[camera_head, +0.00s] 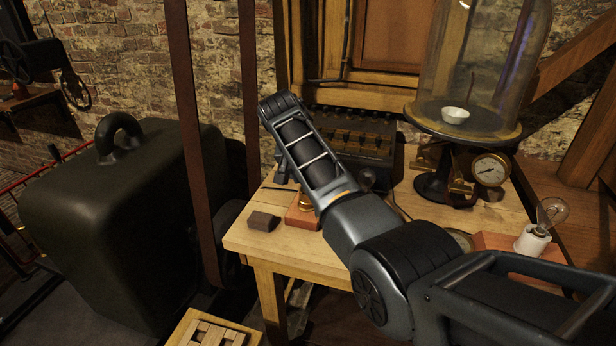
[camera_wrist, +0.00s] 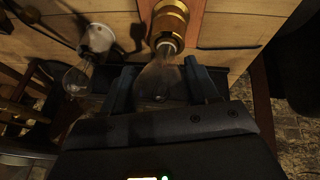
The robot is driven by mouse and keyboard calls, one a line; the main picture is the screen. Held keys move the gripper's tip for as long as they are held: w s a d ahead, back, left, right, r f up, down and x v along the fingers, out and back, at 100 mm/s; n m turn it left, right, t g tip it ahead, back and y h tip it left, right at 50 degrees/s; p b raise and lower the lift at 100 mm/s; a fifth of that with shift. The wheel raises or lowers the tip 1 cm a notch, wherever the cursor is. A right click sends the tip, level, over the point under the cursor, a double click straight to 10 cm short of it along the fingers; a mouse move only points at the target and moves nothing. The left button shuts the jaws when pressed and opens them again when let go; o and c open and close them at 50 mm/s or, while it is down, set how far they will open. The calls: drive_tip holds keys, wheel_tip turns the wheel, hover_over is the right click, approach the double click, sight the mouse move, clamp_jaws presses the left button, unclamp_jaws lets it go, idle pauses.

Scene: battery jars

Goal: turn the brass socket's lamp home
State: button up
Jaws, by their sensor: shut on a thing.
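The brass socket (camera_wrist: 171,22) is at the top middle of the wrist view, mounted on a reddish wooden board (camera_wrist: 216,24). The clear glass lamp (camera_wrist: 160,80) lies in line with it, its neck at the socket's mouth. How far the lamp's threads are in the socket does not show. My gripper (camera_wrist: 160,74) is shut on the lamp's glass, one dark finger on each side.
A glass bell jar (camera_head: 480,60) on a stand with a round gauge (camera_head: 490,170) rises at the back of the wooden table (camera_head: 280,246). A dark ribbed box (camera_head: 350,145) stands behind my arm. A small brown block (camera_head: 263,221) lies near the table's left edge.

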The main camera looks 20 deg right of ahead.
drive_tip(key=shift+f+m+g+h+b, duration=0.1)
drive_tip(key=shift+m+g+h+b, duration=0.35)
drive_tip(key=shift+m+b, duration=1)
drive_tip(key=shift+m+g, duration=0.25)
drive_tip(key=shift+m, duration=0.1)
drive_tip(key=shift+m+g+b, duration=0.6)
drive_tip(key=shift+m+b, duration=0.7)
drive_tip(key=shift+b, duration=0.4)
drive_tip(key=shift+s+m+g+b, duration=0.1)
drive_tip(key=shift+m+g+b, duration=0.5)
drive_tip(key=shift+m+b, duration=1.55)
drive_tip(key=shift+n+b, duration=0.6)
drive_tip(key=shift+n, duration=0.05)
drive_tip(key=o, duration=1.2)
drive_tip(key=shift+o, duration=0.2)
drive_tip(key=shift+a, duration=0.1)
